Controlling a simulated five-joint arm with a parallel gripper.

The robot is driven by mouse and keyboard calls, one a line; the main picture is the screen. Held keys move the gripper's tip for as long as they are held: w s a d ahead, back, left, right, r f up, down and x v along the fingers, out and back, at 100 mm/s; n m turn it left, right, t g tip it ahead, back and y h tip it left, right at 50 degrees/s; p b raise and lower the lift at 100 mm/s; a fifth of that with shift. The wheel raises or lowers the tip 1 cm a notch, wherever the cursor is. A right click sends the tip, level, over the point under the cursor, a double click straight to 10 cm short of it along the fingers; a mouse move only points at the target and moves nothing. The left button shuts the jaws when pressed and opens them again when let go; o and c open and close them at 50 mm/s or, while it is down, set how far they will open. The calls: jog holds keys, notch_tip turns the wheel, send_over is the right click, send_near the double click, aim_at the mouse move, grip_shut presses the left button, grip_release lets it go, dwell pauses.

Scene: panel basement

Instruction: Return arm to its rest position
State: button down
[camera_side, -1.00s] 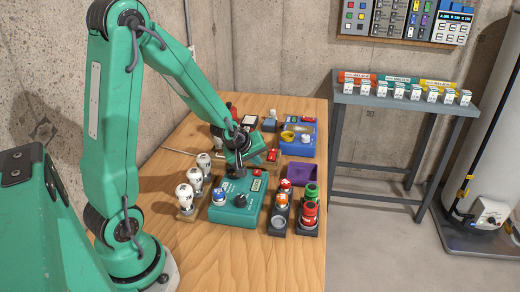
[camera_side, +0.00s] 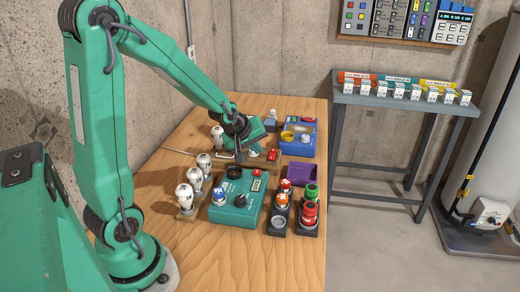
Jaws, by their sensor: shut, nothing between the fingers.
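My gripper (camera_side: 243,152) is at the end of my green arm, over the middle of the wooden table (camera_side: 190,262). It is shut and empty. It is above or close to the wooden strip (camera_side: 222,155) behind the green tester box (camera_side: 236,198); I cannot tell whether it touches anything. The arm is still stretched out over the table and bent at the elbow. Part of what lies behind the wrist is hidden.
White bulbs (camera_side: 186,194) stand left of the tester. Red and orange pieces (camera_side: 309,212) stand in dark holders to its right. A purple bin (camera_side: 302,172) and a blue box (camera_side: 296,141) are farther back. The table's front is clear.

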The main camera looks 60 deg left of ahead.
jog(key=shift+d+r, duration=0.1)
dwell(0.3)
jog(key=s+d+r+m+h, duration=0.1)
jog(key=s+d+r+m, duration=0.5)
jog(key=s, duration=0.3)
jog(key=s+d+r+m+g+h, duration=0.1)
jog(key=s+d+r+m, duration=0.5)
jog(key=s+d+m, duration=0.1)
jog(key=shift+s+d+m, duration=0.4)
jog(key=shift+s+d, duration=0.1)
jog(key=shift+s, duration=0.55)
